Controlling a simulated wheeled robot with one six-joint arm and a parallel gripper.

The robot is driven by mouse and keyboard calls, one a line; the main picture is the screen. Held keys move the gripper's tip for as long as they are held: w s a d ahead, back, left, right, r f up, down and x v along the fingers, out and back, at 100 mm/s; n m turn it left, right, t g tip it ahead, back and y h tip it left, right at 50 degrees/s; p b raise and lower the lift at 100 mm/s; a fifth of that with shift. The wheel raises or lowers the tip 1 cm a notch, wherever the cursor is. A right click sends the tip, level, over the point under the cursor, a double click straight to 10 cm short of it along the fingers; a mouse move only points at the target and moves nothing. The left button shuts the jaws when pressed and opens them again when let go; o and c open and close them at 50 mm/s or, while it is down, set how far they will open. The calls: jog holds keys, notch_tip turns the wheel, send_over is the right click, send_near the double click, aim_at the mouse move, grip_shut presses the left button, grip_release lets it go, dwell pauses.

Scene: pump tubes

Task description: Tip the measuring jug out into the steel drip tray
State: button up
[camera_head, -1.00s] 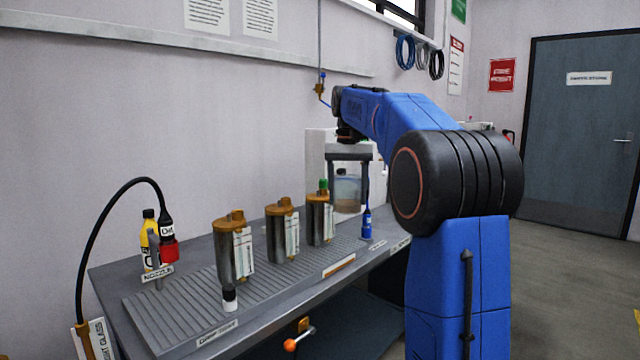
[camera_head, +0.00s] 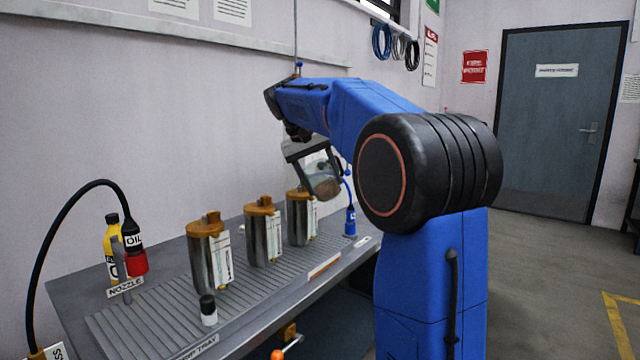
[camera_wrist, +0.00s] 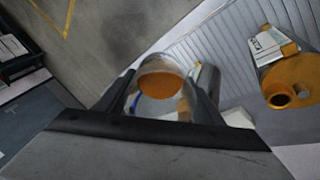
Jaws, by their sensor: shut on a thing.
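My gripper (camera_head: 324,186) is shut on the clear measuring jug (camera_head: 320,170), which is tilted in the air above the far end of the bench. In the wrist view the jug (camera_wrist: 150,107) sits between the fingers with amber liquid inside. No stream of liquid is visible. The steel drip tray (camera_head: 140,324), ribbed and labelled at its front, lies along the bench. The jug is above and behind the tray's far part in the head view. The ribbed tray also shows in the wrist view (camera_wrist: 212,40).
Several steel canisters with brass tops stand on the tray, the nearest (camera_head: 202,262) to the left. The tray's left end is mostly bare.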

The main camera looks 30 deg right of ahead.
jog(key=shift+d+r+h, duration=0.1)
jog(key=shift+r+h, duration=0.05)
jog(key=shift+h, duration=0.75)
jog(key=h, duration=0.4)
jog(key=shift+r+t+h, duration=0.3)
jog(key=shift+h, duration=0.1)
jog(key=h, duration=0.2)
jog(key=a+r+h, duration=0.1)
jog(key=h, duration=0.1)
jog(key=shift+s+a+r+t+h, duration=0.15)
jog(key=shift+a+h, duration=0.1)
jog(key=shift+h, duration=0.6)
jog(key=shift+w+a+r+t+h, duration=0.15)
jog(key=shift+a+h, duration=0.1)
jog(key=shift+h, duration=0.6)
jog(key=shift+s+f, duration=0.1)
dwell(2.2)
